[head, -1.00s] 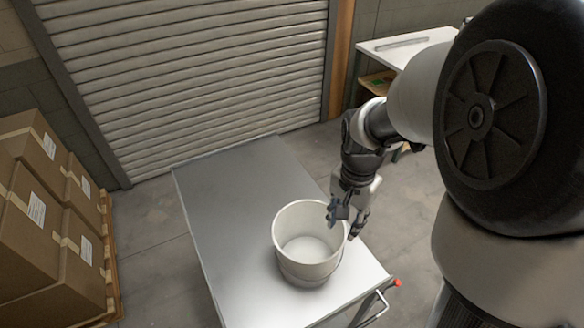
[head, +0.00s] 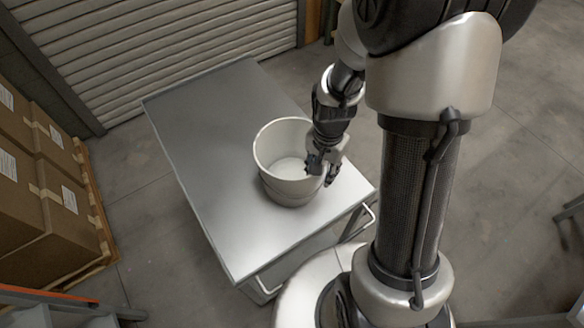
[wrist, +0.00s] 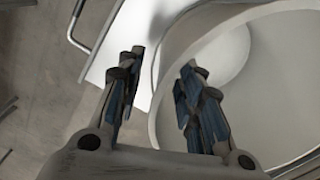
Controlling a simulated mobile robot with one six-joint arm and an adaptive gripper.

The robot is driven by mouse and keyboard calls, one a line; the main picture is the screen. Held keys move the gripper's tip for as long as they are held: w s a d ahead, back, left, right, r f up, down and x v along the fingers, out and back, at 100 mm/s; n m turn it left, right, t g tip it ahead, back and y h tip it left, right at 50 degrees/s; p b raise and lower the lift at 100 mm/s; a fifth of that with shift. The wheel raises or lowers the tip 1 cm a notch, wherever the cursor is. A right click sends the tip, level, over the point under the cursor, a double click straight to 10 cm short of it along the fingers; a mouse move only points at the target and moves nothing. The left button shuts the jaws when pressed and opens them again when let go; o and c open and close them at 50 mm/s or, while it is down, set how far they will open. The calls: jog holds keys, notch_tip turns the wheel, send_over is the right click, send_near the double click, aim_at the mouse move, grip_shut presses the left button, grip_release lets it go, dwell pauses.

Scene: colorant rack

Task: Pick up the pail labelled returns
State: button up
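A white pail (head: 276,184), open at the top and empty, stands upright on the metal cart. No label on it shows in these views. My gripper (head: 326,172) is at the pail's right rim, pointing down. In the wrist view the gripper (wrist: 160,88) is open, its two fingers well apart. The pail (wrist: 268,105) fills the right side there. One finger is over the pail's inside and the other is outside, with the rim between them. I cannot tell whether either finger touches the wall.
The cart top (head: 200,125) is clear left of and behind the pail. A cart handle (head: 358,222) sticks out at the right. Stacked cardboard boxes (head: 30,215) stand on a pallet at the left. A roller shutter (head: 150,50) closes the back.

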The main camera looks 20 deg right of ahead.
jog(key=shift+f, duration=0.85)
grip_shut()
dwell(0.3)
